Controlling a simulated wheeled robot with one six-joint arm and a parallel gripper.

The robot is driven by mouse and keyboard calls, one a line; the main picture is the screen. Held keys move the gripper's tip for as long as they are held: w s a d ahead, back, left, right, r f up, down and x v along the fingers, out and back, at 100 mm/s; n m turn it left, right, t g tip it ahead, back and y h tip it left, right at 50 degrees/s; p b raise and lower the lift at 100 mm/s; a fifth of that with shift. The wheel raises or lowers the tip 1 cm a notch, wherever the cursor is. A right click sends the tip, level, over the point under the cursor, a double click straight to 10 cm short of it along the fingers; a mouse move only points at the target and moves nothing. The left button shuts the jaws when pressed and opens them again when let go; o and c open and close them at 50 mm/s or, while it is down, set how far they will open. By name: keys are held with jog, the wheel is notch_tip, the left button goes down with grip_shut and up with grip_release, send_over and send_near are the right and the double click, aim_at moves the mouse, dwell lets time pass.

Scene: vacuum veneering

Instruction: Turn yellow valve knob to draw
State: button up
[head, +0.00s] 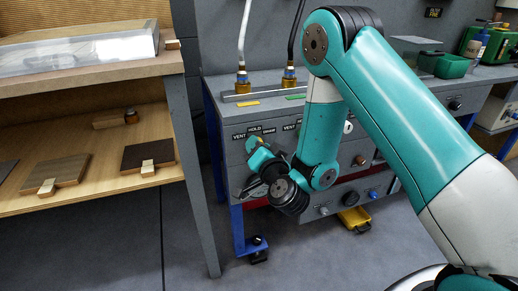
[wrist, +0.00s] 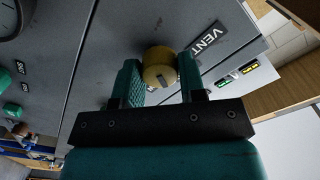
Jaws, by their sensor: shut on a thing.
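The yellow valve knob (wrist: 160,74) sits on the grey cabinet front in the wrist view. My gripper (wrist: 159,68) is shut on it, with one teal finger on each side. A VENT label (wrist: 207,41) lies just right of the knob; the hold and draw labels do not show there. In the head view, my gripper (head: 257,158) is at the cabinet's upper left front, just below the row of labels (head: 254,133) reading VENT, HOLD and a third word. The knob is mostly hidden there by my gripper, and I cannot tell which label it points to.
A second label row with VENT (head: 291,127) is partly behind my arm. Two hose fittings (head: 243,82) stand on the cabinet top. A wooden bench (head: 100,75) with veneer samples on its shelf stands close on the left.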

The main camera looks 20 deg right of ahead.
jog(key=m+b, duration=0.1)
jog(key=m, duration=0.4)
jog(key=shift+m, duration=0.3)
dwell(0.4)
jog(key=o, duration=0.9)
jog(key=shift+s, duration=0.1)
